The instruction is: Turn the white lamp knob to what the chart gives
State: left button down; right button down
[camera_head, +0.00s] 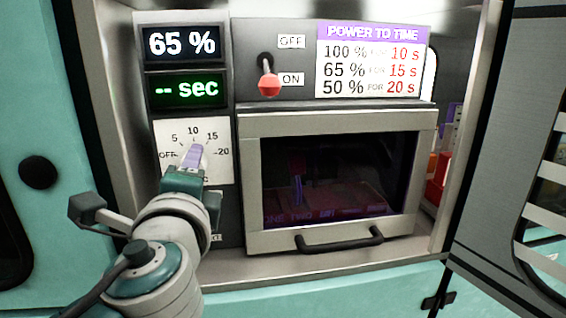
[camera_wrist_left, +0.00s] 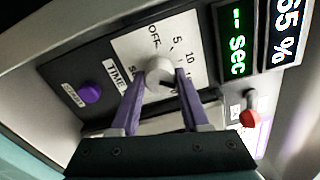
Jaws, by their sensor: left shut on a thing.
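The white knob (camera_wrist_left: 158,72) sits on a white dial plate (camera_head: 222,168) marked OFF, 5, 10, 15, 20. My left gripper (camera_head: 195,156) is shut on the knob; in the left wrist view its purple fingers (camera_wrist_left: 161,85) lie on either side of it. A dark mark shows on the knob, but which number it points to is unclear. In the head view the gripper hides the knob. The chart (camera_head: 370,62) gives 100 % for 10 s, 65 % for 15 s and 50 % for 20 s. The upper display (camera_head: 182,42) reads 65 %; the green one (camera_head: 187,90) reads "-- sec".
A red-tipped lever (camera_head: 269,84) points down by the ON label, right of the displays. Below the chart is a closed dark-windowed door (camera_head: 428,125) with a black handle (camera_head: 340,240). A purple button (camera_wrist_left: 90,92) is near the dial. A grey panel stands at the right.

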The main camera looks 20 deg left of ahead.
dwell(0.5)
pick_arm(q)
jog(key=shift+c, duration=1.9)
grip_release()
jog(key=shift+s+d, duration=0.1)
jog(key=b+v, duration=0.2)
jog(key=v, duration=0.7)
jog(key=shift+s+b, duration=0.35)
jog(key=shift+b, duration=0.05)
jog(key=shift+d, duration=0.1)
